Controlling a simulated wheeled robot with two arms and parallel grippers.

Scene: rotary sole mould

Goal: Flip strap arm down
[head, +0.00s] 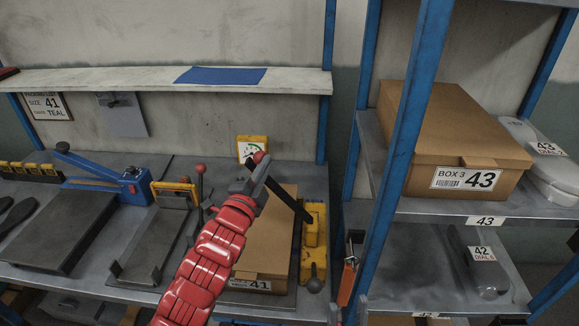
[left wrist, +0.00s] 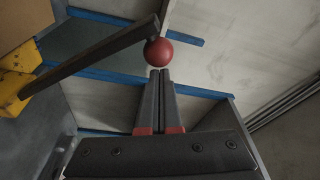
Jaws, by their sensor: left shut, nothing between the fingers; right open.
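The strap arm (head: 285,193) is a black bar tilted up and to the left from its yellow base (head: 313,240), with a red ball at its raised end. The base stands on the right side of a cardboard box labelled 41 (head: 262,250). My left gripper (head: 260,168) is shut and empty at the ball end, partly covering it in the head view. In the left wrist view the red ball (left wrist: 158,52) lies just beyond the closed fingertips (left wrist: 160,72); I cannot tell whether they touch. My right gripper is not in view.
A yellow device with a red-knobbed lever (head: 200,170) and a blue tool (head: 110,178) stand left on the bench. A blue rack post (head: 395,165) rises at right, beside box 43 (head: 450,130). A shelf (head: 150,82) spans the wall above.

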